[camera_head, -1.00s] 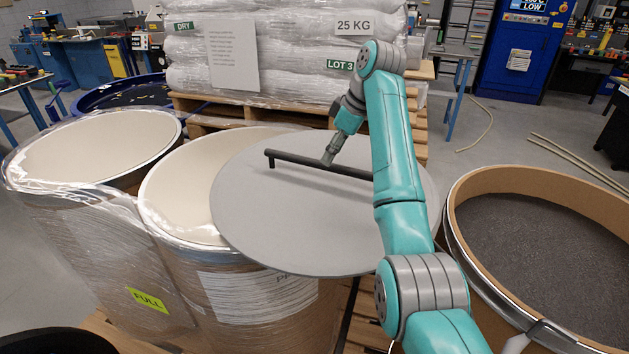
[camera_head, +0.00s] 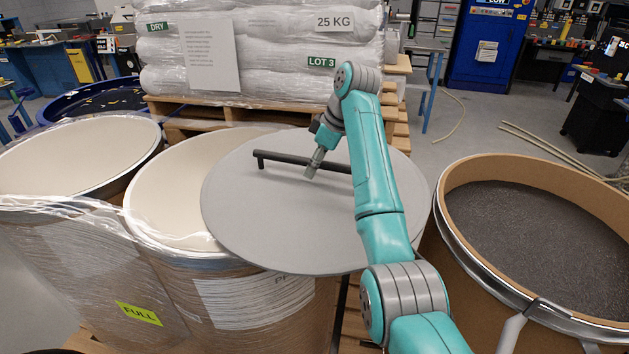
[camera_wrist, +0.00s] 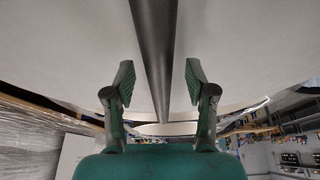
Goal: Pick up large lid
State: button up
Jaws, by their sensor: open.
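The large lid (camera_head: 270,225) is a round grey disc with a dark bar handle (camera_head: 275,158) across its top. It lies partly over the middle drum (camera_head: 165,215), offset to the right, leaving that drum's left part uncovered. My gripper (camera_head: 309,175) is at the handle, with my arm hiding the handle's right part. In the wrist view the handle (camera_wrist: 154,50) runs between the two open fingers of my gripper (camera_wrist: 157,85), with a visible gap on each side. The lid's surface (camera_wrist: 230,50) fills the upper part of that view.
A wrapped open drum (camera_head: 75,150) with a FULL label stands at the left. A brown drum (camera_head: 470,260) with dark pellets and a metal ring stands at the right. White sacks (camera_head: 250,50) on a pallet stand behind.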

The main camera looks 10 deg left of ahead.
jog(key=shift+f, duration=0.2)
dwell(0.3)
grip_shut()
jog(key=shift+r, duration=0.15)
